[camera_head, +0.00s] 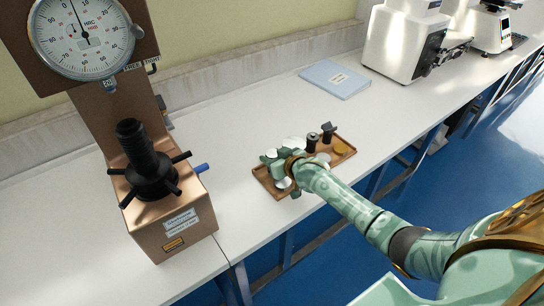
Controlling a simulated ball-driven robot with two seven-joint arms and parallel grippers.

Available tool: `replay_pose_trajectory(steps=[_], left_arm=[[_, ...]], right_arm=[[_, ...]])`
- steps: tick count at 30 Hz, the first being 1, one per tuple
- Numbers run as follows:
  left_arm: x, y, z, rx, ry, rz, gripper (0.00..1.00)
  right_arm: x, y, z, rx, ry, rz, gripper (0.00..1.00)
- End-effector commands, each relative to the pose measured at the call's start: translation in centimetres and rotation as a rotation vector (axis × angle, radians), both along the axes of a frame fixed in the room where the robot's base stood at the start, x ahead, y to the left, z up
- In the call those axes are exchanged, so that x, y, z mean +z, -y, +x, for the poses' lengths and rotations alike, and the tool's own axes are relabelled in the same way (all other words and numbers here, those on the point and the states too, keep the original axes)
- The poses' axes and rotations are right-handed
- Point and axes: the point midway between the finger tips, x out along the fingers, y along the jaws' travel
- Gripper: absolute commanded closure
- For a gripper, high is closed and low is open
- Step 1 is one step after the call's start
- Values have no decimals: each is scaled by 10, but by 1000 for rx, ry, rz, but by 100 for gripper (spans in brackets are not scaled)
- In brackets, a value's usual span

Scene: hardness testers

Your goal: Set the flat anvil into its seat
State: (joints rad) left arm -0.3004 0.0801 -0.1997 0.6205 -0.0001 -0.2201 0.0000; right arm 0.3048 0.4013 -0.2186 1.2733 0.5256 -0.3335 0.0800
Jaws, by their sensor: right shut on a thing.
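The hardness tester (172,225) stands at the left with a large round dial (80,35). Its black threaded screw (143,152) rises from a handwheel with several spokes, and the seat at the screw top (128,126) has no anvil on it. My right gripper (284,178) is down at the left end of the brown tray (262,182), shut on a pale, disc-like metal piece (284,184), likely the flat anvil. My fingers and hand hide much of it. My left gripper is out of view.
The tray also holds a pale disc (296,143), a dark cylinder (312,142), a black V-topped piece (328,131) and a brass-coloured disc (341,148). The white bench between tester and tray is clear.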

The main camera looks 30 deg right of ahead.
Motion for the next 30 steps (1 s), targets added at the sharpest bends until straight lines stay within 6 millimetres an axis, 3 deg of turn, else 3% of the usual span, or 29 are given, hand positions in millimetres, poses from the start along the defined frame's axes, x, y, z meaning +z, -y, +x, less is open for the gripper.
replay_pose_trajectory(steps=[14, 30], left_arm=[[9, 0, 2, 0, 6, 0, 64], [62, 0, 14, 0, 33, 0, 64]], right_arm=[[7, 0, -3, 0, 0, 0, 80], [11, 6, -74, 0, 1, 0, 80]])
